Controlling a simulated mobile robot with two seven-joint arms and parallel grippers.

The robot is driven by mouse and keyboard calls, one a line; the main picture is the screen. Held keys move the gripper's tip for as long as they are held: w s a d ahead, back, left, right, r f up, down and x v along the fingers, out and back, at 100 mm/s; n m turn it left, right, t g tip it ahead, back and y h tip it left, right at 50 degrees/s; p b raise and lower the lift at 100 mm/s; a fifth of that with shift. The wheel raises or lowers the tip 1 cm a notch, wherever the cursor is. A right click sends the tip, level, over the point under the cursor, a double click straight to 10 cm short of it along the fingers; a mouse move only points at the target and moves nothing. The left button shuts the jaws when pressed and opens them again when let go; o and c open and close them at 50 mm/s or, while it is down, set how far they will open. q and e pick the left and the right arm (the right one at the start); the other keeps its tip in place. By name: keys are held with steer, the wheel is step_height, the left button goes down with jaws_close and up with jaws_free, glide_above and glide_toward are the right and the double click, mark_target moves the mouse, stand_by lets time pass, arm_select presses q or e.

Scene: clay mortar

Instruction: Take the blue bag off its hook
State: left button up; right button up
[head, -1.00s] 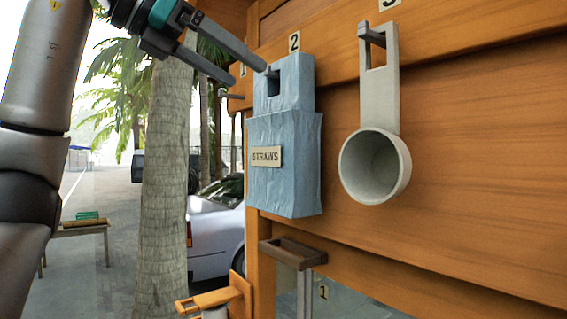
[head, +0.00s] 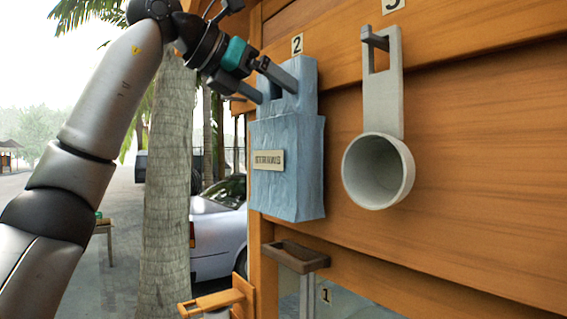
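The blue bag (head: 288,185) hangs upright on the wooden wall under the label 2 (head: 297,44). It has a pale name plate on its front and a narrower upper part with a dark slot. My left gripper (head: 280,95) is at this upper part, its two fingers apart. One finger reaches across the face near the slot; the other ends at the left edge. I cannot tell whether either finger touches the bag. The bag's hook is not clearly visible behind the finger. My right gripper is not in view.
A grey cup-shaped holder (head: 378,170) hangs from a peg just right of the bag. A dark brown bracket (head: 295,257) sticks out below the bag, and a wooden bracket (head: 212,302) lower left. A palm trunk (head: 167,200) stands left, beyond the wall.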

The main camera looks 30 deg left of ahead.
arm_select(q)
steer(key=c, duration=1.1)
steer(key=shift+r, duration=0.1)
steer(key=shift+s+a+r, duration=0.2)
steer(key=shift+s+r, duration=0.2)
steer(key=shift+r, duration=0.05)
steer(key=shift+c, duration=0.2)
steer(key=v, duration=0.5)
steer(key=r+p+v, duration=0.1)
steer(key=v, duration=0.8)
steer(key=shift+a+r+p, duration=0.1)
steer(key=shift+r+p, duration=0.2)
steer(key=shift+r, duration=0.05)
